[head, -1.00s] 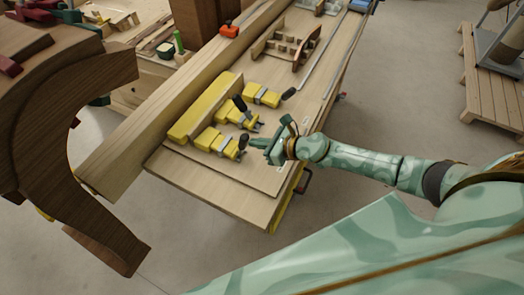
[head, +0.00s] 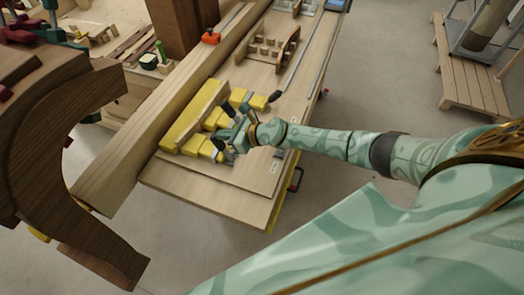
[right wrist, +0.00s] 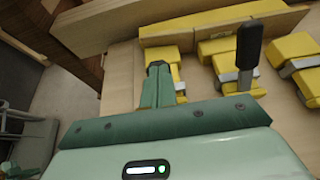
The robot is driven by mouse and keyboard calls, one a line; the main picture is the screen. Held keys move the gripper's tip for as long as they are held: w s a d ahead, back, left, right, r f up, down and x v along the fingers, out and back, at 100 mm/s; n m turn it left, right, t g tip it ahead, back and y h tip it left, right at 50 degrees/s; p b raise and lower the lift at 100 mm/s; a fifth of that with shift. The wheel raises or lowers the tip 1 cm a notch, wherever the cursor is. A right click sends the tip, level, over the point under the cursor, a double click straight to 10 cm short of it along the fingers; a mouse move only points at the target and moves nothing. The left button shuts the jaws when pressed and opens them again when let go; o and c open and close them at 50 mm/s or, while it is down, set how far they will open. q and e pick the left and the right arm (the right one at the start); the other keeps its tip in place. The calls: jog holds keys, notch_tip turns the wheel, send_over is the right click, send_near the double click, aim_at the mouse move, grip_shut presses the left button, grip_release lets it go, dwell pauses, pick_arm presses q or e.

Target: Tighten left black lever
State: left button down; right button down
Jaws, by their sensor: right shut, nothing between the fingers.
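Three yellow clamps with black levers lie in a row on the pale wooden board. The nearest clamp (head: 203,147) is the left one in the right wrist view (right wrist: 157,35). Its black lever is mostly hidden by my gripper. The middle clamp (head: 217,119) has an upright black lever, clear in the right wrist view (right wrist: 249,42). The far clamp (head: 257,101) has a black lever (head: 275,96) tilted outward. My green right gripper (head: 236,138) is shut and empty, its fingertips (right wrist: 158,70) over the nearest clamp; contact cannot be told. My left gripper is out of view.
A long yellow block (head: 190,115) and a thick wooden beam (head: 150,125) run behind the clamps. Curved wooden parts (head: 270,48) lie farther along the board. A dark curved wooden form (head: 75,110) fills the left. The board's near end (head: 210,185) is clear.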

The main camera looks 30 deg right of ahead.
jog(key=shift+w+a+f+b, duration=0.25)
jog(key=shift+w+a+b, duration=0.1)
jog(key=shift+w+a, duration=0.6)
jog(key=shift+r, duration=0.1)
